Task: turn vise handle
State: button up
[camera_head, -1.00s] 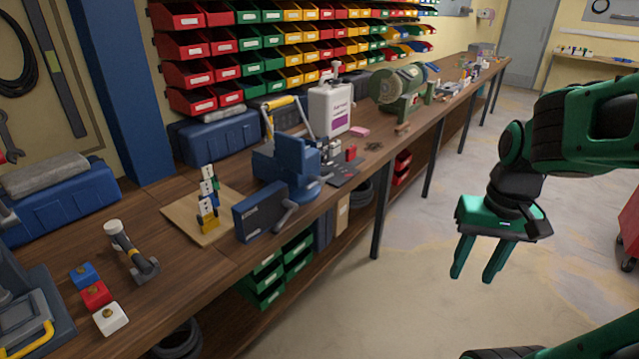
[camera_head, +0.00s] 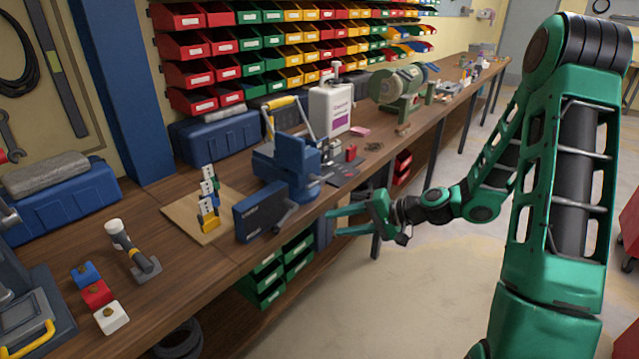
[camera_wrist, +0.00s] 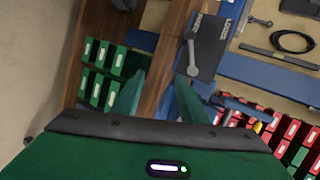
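The blue vise (camera_head: 288,160) stands at the front edge of the workbench, with a dark block (camera_head: 262,208) at its front. The grey vise handle (camera_head: 286,216) hangs at the right side of that block, slanting. In the wrist view, the dark block (camera_wrist: 212,45) carries white lettering and the handle (camera_wrist: 191,55) lies along its left side. My gripper (camera_head: 333,222) is open and empty, just right of the handle in the head view, fingers pointing toward the bench. The wrist view shows the two green fingers (camera_wrist: 160,84) apart, with the handle beyond the right fingertip; neither touches it.
Green bins (camera_head: 262,285) sit beneath.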

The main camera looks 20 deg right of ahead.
aim_at(323, 182)
jog(key=w+d+r+m+t, duration=0.4)
jog(key=w+d+m+t, duration=0.1)
jog(key=w+m+t, duration=0.25)
jog(key=shift+g+y, duration=0.25)
jog(key=shift+y, duration=0.05)
jog(key=x, duration=1.1)
jog(key=shift+w+f, duration=0.1)
jog(key=shift+f, duration=0.15)
grip_shut()
jog(key=shift+n, duration=0.25)
